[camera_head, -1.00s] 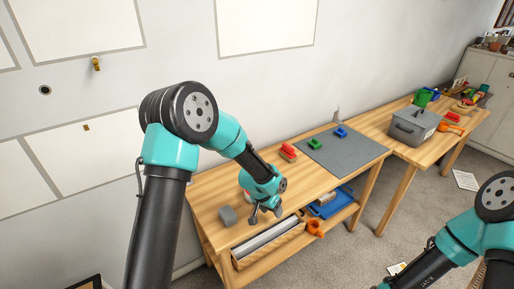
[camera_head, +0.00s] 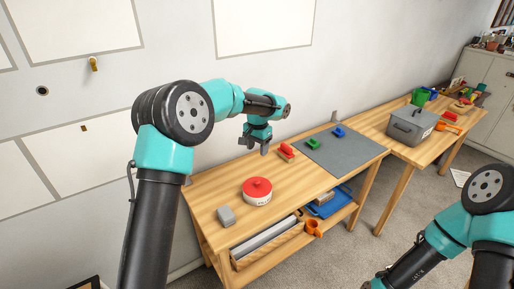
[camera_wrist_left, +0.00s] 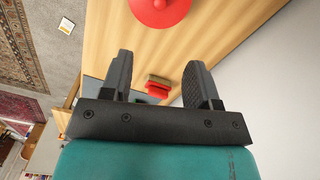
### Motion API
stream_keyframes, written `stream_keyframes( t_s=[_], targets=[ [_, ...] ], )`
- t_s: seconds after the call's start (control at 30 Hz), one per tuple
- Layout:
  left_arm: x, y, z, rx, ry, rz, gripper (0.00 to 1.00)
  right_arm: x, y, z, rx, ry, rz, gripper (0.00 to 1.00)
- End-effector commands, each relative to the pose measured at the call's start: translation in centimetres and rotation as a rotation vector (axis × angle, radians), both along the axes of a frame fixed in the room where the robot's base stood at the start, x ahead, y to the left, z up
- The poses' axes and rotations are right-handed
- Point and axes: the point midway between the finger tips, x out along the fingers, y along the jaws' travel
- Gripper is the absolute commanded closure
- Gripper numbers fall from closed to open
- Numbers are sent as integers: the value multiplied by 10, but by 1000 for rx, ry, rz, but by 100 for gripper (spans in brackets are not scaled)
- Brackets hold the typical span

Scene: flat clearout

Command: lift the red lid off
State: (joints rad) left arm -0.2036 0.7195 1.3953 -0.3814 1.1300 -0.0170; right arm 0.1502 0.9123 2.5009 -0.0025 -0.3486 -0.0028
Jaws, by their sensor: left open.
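The red lid (camera_head: 257,187) with its round knob sits on a white pot (camera_head: 258,200) near the left part of the wooden workbench. The lid also shows at the top edge of the left wrist view (camera_wrist_left: 160,10), partly cut off. My left gripper (camera_head: 253,149) is raised above the bench, behind the pot and apart from it. In the left wrist view its two fingers (camera_wrist_left: 157,60) are spread with nothing between them. Part of my right arm shows at the lower right, but its gripper is out of frame.
A grey block (camera_head: 226,216) lies left of the pot. A red object (camera_head: 286,152) and a grey mat (camera_head: 345,155) with green and blue pieces lie to the right. A grey box (camera_head: 411,128) stands on the farther bench. A wall rises behind.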

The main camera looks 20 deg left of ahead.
Motion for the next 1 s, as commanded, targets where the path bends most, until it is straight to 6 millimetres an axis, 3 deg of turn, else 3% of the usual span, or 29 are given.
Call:
stream_keyframes(
  t_s=[0.37,1.0],
  targets=[
    [0,0,-23,0,2,0,45,0,0,0,0,0,0,57],
    [-1,0,-121,-1,3,0,45,0,0,0,0,0,0,57]
  ],
)
